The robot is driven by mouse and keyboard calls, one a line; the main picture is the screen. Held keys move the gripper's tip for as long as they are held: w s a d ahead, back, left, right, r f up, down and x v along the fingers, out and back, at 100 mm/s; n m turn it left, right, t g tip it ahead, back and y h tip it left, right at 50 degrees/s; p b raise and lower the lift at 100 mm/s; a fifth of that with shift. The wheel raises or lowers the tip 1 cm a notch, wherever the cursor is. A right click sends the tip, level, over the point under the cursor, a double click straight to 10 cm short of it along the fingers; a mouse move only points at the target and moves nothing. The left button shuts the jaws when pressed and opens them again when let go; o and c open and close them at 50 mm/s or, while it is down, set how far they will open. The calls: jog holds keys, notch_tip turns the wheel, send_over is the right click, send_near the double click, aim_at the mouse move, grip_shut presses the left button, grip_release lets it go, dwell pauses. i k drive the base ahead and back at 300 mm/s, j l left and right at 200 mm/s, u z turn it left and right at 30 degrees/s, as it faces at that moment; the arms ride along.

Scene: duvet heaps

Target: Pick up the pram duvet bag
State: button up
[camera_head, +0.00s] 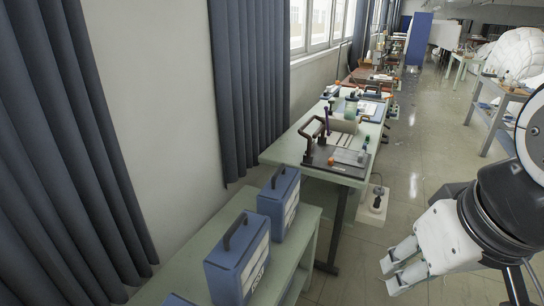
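Blue box-shaped bags with dark carry handles and pale front panels stand upright on a pale green bench at the lower middle. The nearer bag (238,262) is larger in view, and another bag (279,203) stands behind it to the right. A third blue top (178,299) is cut off by the bottom edge. I cannot read the labels to tell which is the pram duvet bag. My gripper (388,275) is at the lower right, over the floor and well right of the bags. Its two pale fingers are apart, with nothing visible between them.
The green bench (308,235) runs along the wall below dark blue curtains (245,90). Behind it, a longer worktable (275,152) holds tools and a dark board. A white puffy heap (518,52) is at the far right. The aisle floor (425,140) is mostly clear.

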aim_at(278, 199)
jog(key=i+l+u, duration=0.3)
jog(key=i+l, duration=0.95)
jog(key=l, duration=0.15)
jog(key=u, duration=0.95)
jog(key=i+l, duration=0.05)
jog(key=l, duration=0.05)
